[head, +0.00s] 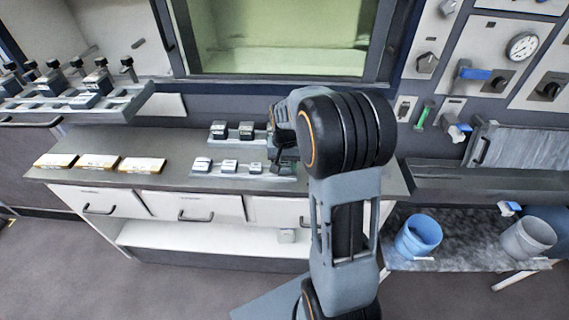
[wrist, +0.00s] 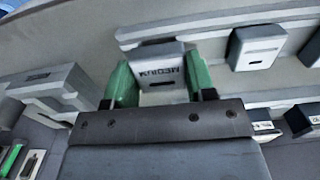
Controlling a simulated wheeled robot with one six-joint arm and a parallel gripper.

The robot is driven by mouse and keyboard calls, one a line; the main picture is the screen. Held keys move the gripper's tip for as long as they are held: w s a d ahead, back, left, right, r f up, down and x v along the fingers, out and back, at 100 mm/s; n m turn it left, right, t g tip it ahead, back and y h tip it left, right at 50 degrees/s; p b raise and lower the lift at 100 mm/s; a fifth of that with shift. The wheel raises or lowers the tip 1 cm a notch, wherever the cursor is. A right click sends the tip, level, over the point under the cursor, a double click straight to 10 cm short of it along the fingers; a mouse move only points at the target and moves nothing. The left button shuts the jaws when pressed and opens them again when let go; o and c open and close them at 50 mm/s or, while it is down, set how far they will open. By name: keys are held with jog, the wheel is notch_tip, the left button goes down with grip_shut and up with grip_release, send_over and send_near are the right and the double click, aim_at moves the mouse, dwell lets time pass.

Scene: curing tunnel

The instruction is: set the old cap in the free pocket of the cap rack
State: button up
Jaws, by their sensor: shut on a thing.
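In the wrist view my gripper (wrist: 157,82) has its two green fingers shut on a pale grey cap (wrist: 161,68) marked MEDIUM, which reads upside down. The cap's far edge overlaps a long grey rack (wrist: 205,26). I cannot tell whether the cap touches it. A similar cap (wrist: 257,46) sits on this rack to the right, with part of another at the right edge. In the head view the back rack (head: 230,141) carries two dark-fronted caps (head: 219,130). My arm hides the gripper, the held cap and the rack's right end.
A front rack (head: 225,173) holds several small pale blocks (head: 229,166). Yellow-edged cards (head: 97,161) lie to the left on the counter (head: 160,143). A raised shelf of clamps (head: 100,100) stands at the far left. A blue bucket (head: 418,236) is at lower right.

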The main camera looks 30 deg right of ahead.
jog(key=shift+f+b, duration=0.3)
jog(key=shift+f, duration=0.2)
jog(key=o, duration=1.1)
notch_tip(320, 180, up, 14)
jog(key=s+a+f+n+t, duration=0.1)
jog(key=s+a+n, duration=0.1)
jog(key=s, duration=0.3)
jog(key=s+a+f+n+t, duration=0.1)
jog(key=s+a+f+n, duration=0.1)
jog(key=s+a, duration=0.2)
jog(key=s+a+f+n+t, duration=0.1)
jog(key=s+a+n, duration=0.1)
jog(key=s, duration=0.5)
jog(key=shift+a+f+t, duration=0.25)
jog(key=shift+a+t, duration=0.15)
jog(key=shift+a, duration=0.4)
